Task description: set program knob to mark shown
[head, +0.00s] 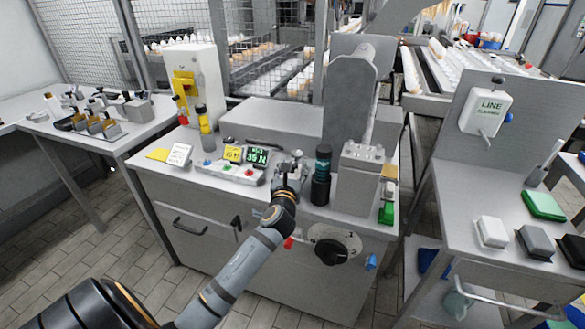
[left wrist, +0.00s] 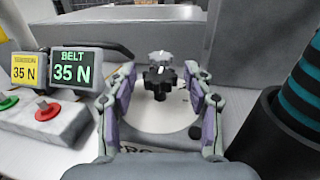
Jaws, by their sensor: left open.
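My left gripper (head: 289,168) is over the bench top beside the small displays. In the left wrist view my left gripper (left wrist: 160,82) has its two fingers apart, one on each side of a black lobed knob (left wrist: 158,80). A gap shows between the knob and the fingers, so it is not clamped. The knob sits on a pale round plate (left wrist: 150,125) with letters partly hidden by the gripper. A grey knob-like shape (left wrist: 160,58) shows just behind it. The green display (left wrist: 72,72) reads BELT 35 N. The yellow sign (left wrist: 24,71) also reads 35 N. My right gripper is out of view.
A dark bottle-like cylinder with teal bands (head: 321,175) stands close right of the gripper. Red and green buttons (head: 229,168) lie to the left. A grey machine block (head: 358,182) stands farther right. A large black knob (head: 333,251) is on the cabinet front.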

